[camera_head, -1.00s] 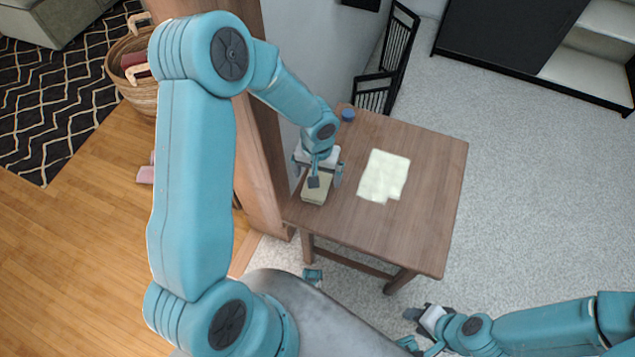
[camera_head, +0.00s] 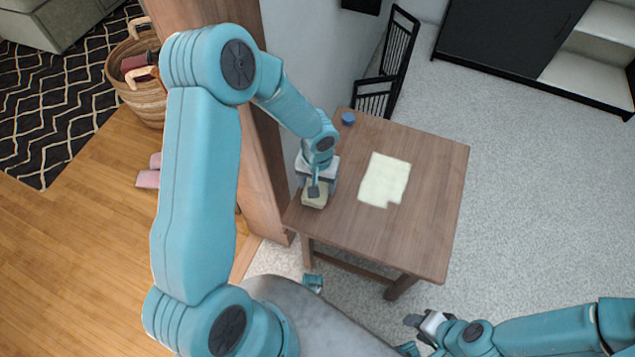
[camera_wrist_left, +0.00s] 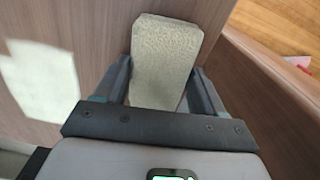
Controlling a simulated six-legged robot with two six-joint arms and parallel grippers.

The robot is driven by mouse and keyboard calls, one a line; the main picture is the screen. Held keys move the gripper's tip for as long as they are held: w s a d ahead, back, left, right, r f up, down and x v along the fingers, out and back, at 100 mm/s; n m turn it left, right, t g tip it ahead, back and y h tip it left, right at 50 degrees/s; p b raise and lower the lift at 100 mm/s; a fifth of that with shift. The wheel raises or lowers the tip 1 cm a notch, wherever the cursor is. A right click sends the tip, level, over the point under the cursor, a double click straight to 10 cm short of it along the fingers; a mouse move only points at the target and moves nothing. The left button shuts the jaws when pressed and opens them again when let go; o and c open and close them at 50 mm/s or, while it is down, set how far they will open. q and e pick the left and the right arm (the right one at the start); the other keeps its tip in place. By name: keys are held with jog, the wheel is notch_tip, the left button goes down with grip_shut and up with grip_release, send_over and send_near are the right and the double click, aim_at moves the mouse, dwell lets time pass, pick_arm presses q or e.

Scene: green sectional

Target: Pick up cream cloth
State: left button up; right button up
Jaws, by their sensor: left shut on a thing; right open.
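A second, flat cream cloth (camera_head: 384,180) lies spread in the middle of the table, apart from the gripper. My right gripper (camera_head: 415,325) is open and empty, low in front of the table over the pale carpet.
A small blue item (camera_head: 348,118) sits at the table's far left corner. A wooden panel (camera_head: 262,170) stands close to the table's left side. A wicker basket (camera_head: 145,98) is on the floor at left. The table's right part is bare.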

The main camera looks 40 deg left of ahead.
pick_arm(q)
notch_tip(320, 180, up, 20)
jog(key=p, duration=0.4)
jog(key=shift+p, duration=0.4)
jog(key=shift+c, duration=0.7)
jog(key=shift+f, duration=0.1)
